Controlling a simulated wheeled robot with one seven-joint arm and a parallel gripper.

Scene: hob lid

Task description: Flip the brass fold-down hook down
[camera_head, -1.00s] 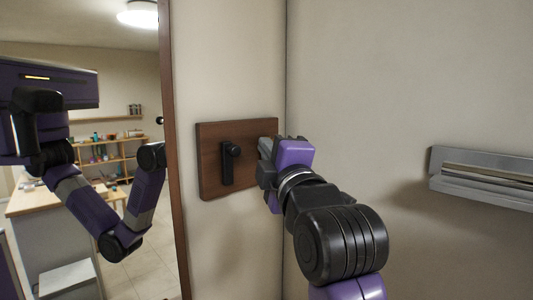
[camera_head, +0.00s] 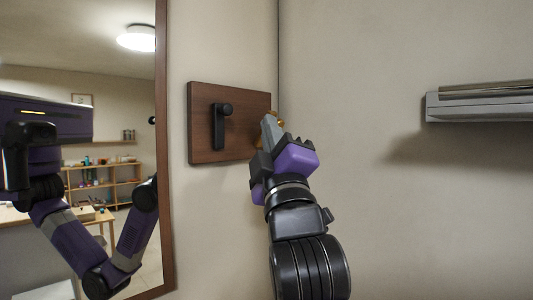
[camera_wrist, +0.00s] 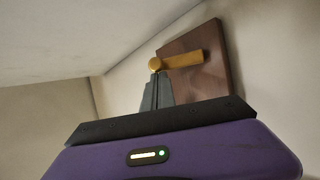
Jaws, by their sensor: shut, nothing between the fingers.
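The brass hook (camera_wrist: 182,62) shows in the wrist view as a bar with a round knob at its left end, standing out from a wooden board (camera_wrist: 211,75). In the head view only a bit of brass (camera_head: 280,117) shows by the board's right edge, behind my fingers. My gripper (camera_wrist: 155,80) is shut and empty, its fingertips just below the knob. They look very close to it; I cannot tell whether they touch. In the head view my gripper (camera_head: 268,120) points up at the board's right side.
A black hook (camera_head: 219,128) is mounted left of the brass one on the same board. A wooden-framed mirror (camera_head: 165,150) stands further left. A grey wall fixture (camera_head: 480,105) juts out at the right. The wall between it and my arm is bare.

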